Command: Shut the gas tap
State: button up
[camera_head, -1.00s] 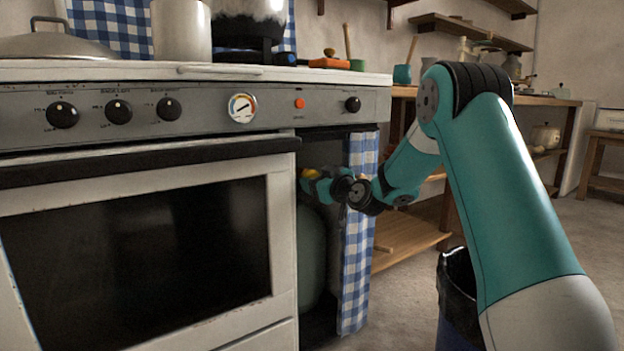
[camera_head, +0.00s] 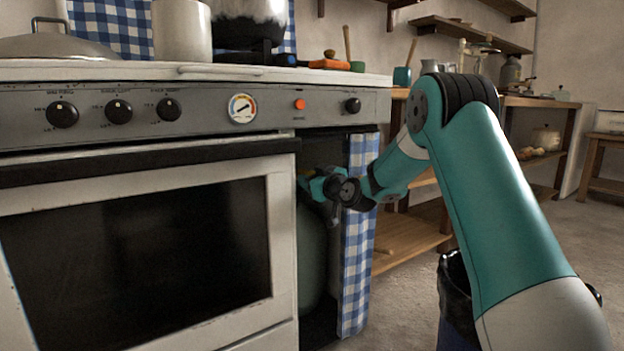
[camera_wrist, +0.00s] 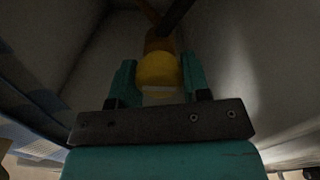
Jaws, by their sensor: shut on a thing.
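The gas tap (camera_wrist: 158,72) is a yellow knob inside the dim cupboard beside the oven. In the wrist view it sits between the two teal fingers of my gripper (camera_wrist: 158,85), which are shut on it. A pale mark shows on the knob's near edge. In the head view my gripper (camera_head: 312,186) reaches into the cupboard opening above a green gas cylinder (camera_head: 312,255), and the knob is hidden there. A brownish fitting (camera_wrist: 158,44) shows behind the knob in the wrist view.
A blue checked curtain (camera_head: 358,250) hangs at the right of the opening, close to my arm. The stove (camera_head: 140,250) with its oven door borders it on the left. A dark bin (camera_head: 455,300) stands at the lower right. Cupboard walls are close on both sides.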

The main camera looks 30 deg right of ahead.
jog(key=m+p, duration=0.2)
jog(key=m, duration=0.1)
jog(key=shift+r, duration=0.15)
jog(key=m+p, duration=0.4)
jog(key=m, duration=0.1)
jog(key=shift+d+m, duration=0.15)
jog(key=shift+m, duration=0.25)
jog(key=m+p, duration=0.5)
jog(key=shift+d+f+m+p, duration=0.1)
jog(key=shift+f+m+p, duration=0.05)
jog(key=shift+m+p, duration=0.7)
jog(key=shift+f+m+p, duration=0.1)
jog(key=shift+m+p, duration=0.45)
jog(key=shift+m, duration=0.6)
jog(key=shift+f, duration=0.1)
jog(key=o, duration=0.9)
jog(key=shift+o, duration=0.2)
